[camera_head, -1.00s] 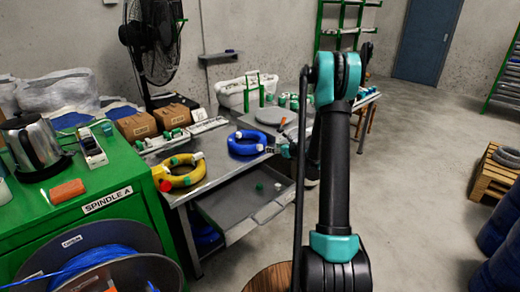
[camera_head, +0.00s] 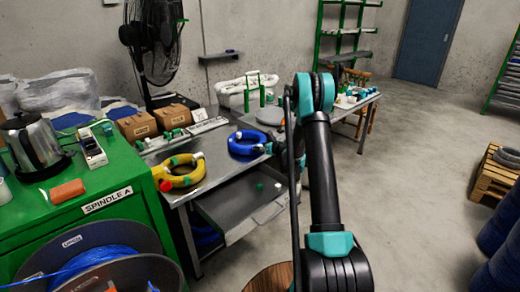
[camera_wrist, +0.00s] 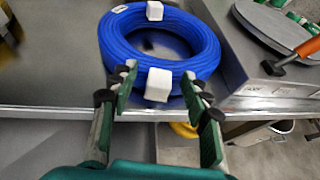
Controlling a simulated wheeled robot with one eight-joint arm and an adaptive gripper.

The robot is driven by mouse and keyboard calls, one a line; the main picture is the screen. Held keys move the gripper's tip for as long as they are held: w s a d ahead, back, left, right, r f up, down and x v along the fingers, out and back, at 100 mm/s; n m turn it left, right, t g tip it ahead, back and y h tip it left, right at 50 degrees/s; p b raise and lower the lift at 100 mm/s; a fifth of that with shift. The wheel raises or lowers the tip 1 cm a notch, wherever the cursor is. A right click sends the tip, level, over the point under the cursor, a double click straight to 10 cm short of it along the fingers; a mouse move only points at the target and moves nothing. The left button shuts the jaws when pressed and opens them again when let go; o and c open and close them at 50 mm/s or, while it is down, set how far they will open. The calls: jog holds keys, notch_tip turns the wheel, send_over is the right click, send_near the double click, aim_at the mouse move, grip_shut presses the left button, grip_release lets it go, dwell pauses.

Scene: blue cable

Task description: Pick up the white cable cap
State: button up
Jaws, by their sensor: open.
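A blue cable coil (camera_wrist: 118,40) lies on the metal workbench in the wrist view. A white block-shaped cap (camera_wrist: 158,85) sits on its near side, and a second white cap (camera_wrist: 154,11) sits on its far side. My gripper (camera_wrist: 160,92) is open and empty. Its two fingers stand apart to the left and right of the near cap, and I cannot tell how much gap is left in depth. In the head view the blue coil (camera_head: 243,143) lies near the bench's middle, with my gripper (camera_head: 271,147) at its right side, small and partly hidden.
A yellow coil (camera_head: 182,179) lies left of the blue one. A grey round plate (camera_wrist: 282,28) and an orange-handled tool (camera_wrist: 306,48) are at the right. The bench's front edge (camera_wrist: 60,113) runs under my gripper, above an open drawer (camera_head: 240,212).

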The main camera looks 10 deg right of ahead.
jog(key=shift+w+a, duration=0.1)
jog(key=shift+w, duration=0.1)
jog(key=shift+c, duration=0.2)
jog(key=c, duration=0.8)
